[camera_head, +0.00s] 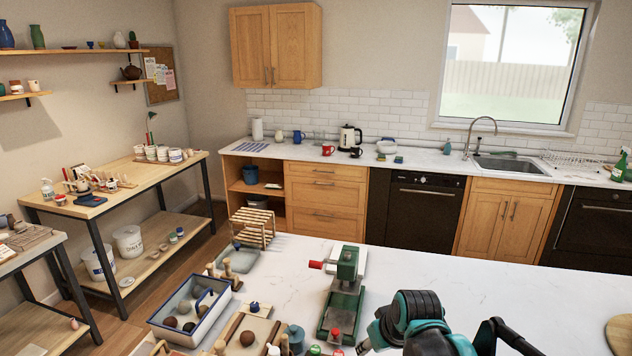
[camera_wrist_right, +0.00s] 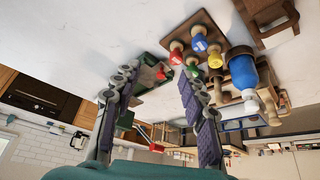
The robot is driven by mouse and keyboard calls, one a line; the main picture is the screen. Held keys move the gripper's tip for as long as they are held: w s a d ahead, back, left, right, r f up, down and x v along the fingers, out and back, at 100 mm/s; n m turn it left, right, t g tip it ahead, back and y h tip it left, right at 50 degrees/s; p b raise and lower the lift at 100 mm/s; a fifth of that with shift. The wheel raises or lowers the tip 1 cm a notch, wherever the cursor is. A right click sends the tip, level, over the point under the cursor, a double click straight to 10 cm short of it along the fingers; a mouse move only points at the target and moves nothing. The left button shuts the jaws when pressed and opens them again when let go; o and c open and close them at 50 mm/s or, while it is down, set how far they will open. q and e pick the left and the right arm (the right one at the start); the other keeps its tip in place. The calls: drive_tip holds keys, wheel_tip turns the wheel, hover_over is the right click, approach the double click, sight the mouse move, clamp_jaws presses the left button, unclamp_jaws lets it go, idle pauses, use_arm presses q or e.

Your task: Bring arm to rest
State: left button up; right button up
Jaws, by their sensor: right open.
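My right arm (camera_head: 415,322), teal and dark grey, enters the head view at the bottom, over the white worktop. In the right wrist view, my right gripper (camera_wrist_right: 159,73) shows two spread fingers with nothing held between them. A green clamp-like tool (camera_head: 345,290) with a red handle stands on the worktop left of the arm in the head view. It also shows behind the fingers in the wrist view (camera_wrist_right: 150,68), apart from them as far as I can tell. My left gripper is not in view.
Left of the green tool are a blue-rimmed tray (camera_head: 165,318) with clay balls, a wooden rack (camera_head: 252,226) and small pottery tools. The worktop (camera_head: 480,285) is bare behind and right of my arm. A round wooden board (camera_head: 620,333) lies at the far right.

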drive_tip(key=s+d+f+m+t+b, duration=0.1)
drive_tip(key=s+f, duration=0.3)
drive_tip(key=s, duration=0.4)
drive_tip(key=s+d+f+m+t+h+b, duration=0.1)
drive_tip(key=s+d+f+m+b, duration=0.1)
drive_tip(key=s, duration=0.6)
wheel_tip(320, 180, down, 3)
drive_tip(key=shift+s+d+r+b, duration=0.15)
drive_tip(key=shift+d+b, duration=0.3)
drive_tip(key=shift+d, duration=0.3)
